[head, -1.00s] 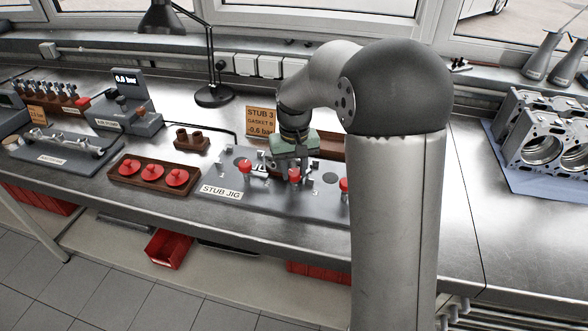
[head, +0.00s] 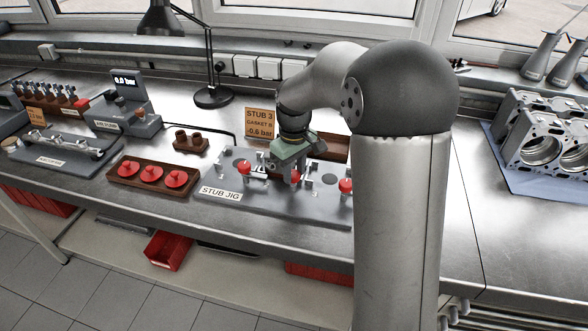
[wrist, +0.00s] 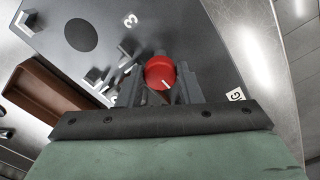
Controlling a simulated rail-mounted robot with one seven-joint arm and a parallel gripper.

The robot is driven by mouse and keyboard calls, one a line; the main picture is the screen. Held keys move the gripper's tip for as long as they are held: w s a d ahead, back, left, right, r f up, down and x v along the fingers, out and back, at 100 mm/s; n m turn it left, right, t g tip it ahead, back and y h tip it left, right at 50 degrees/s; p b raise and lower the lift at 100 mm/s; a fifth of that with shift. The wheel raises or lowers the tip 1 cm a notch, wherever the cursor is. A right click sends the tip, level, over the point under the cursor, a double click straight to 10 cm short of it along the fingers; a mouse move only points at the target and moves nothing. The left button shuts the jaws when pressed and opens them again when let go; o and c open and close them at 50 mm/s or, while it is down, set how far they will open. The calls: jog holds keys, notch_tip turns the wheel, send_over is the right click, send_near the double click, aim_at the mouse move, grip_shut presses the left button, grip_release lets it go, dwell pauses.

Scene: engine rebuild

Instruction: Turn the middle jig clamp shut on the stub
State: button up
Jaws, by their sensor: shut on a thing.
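The grey stub jig (head: 225,195) lies on the steel bench with red clamp knobs on it. My gripper (head: 291,176) points down at the middle of the jig. It is shut on the red knob of the middle jig clamp (wrist: 160,72), which sits between the two fingers in the wrist view and has a white mark on top. In the head view that knob is mostly hidden by the fingers. The left clamp knob (head: 244,167) and the right clamp knob (head: 346,185) stand clear of my gripper. I cannot tell the stub apart under the gripper.
A brown tray with several red caps (head: 112,180) stands left of the jig. A card reading STUB 3, GASKET B, -0.6 bar (head: 260,122) stands behind it. A lamp (head: 213,95) is at the back. Engine blocks (head: 545,140) stand at the right.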

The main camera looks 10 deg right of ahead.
aim_at(294, 174)
jog(key=o, duration=1)
notch_tip(294, 174, up, 18)
jog(key=shift+f, duration=0.25)
